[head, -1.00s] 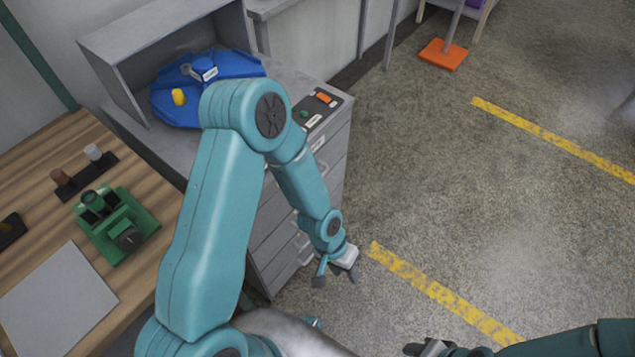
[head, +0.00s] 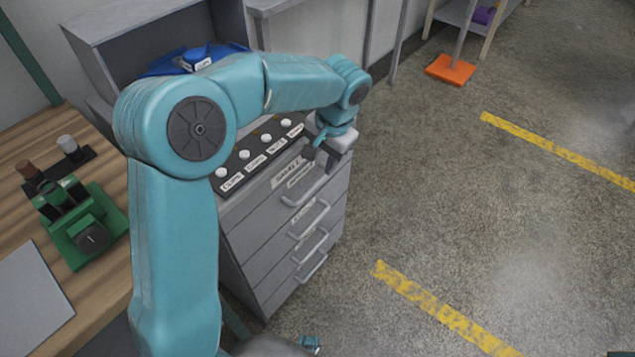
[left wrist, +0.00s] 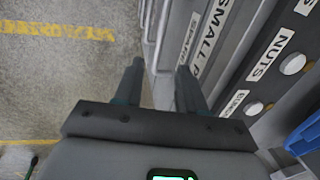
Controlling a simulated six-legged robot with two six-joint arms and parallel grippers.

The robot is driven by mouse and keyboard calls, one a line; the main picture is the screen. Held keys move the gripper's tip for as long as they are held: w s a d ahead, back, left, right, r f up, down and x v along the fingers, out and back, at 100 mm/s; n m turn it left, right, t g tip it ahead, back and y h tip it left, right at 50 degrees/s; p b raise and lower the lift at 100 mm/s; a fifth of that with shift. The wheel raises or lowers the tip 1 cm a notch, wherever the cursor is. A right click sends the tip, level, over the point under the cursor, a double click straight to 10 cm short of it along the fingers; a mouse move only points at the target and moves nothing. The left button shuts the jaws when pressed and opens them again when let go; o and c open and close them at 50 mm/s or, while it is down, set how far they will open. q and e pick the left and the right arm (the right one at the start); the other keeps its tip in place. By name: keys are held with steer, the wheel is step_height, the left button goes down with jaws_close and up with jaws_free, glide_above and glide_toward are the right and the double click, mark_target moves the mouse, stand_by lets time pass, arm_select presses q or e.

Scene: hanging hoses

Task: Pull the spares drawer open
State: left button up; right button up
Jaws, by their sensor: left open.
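The grey drawer cabinet (head: 262,232) stands left of centre in the head view, with several drawers stacked in its front, all looking flush. The spares label (left wrist: 188,36) shows in the left wrist view, beside a larger "SMALL P..." label (left wrist: 212,40). In the head view, a small label (head: 299,180) sits on the top drawer front, too blurred to read, just above the top bar handle (head: 312,190). My left gripper (head: 320,156) is open and empty at the cabinet's upper front edge, above that handle. Its two fingers (left wrist: 160,72) are apart in the left wrist view.
A blue tray (head: 195,60) lies behind my arm. The wooden bench (head: 98,170) with a green fixture (head: 82,230) is at left. Floor right of the cabinet is clear.

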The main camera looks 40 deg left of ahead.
mark_target(316, 185)
arm_select(q)
steer(key=f, duration=0.3)
steer(key=a+f+b, duration=0.1)
steer(key=f, duration=0.4)
steer(key=shift+w+a+f, duration=0.1)
steer(key=shift+a+f, duration=0.2)
steer(key=shift+f, duration=0.1)
jaws_close()
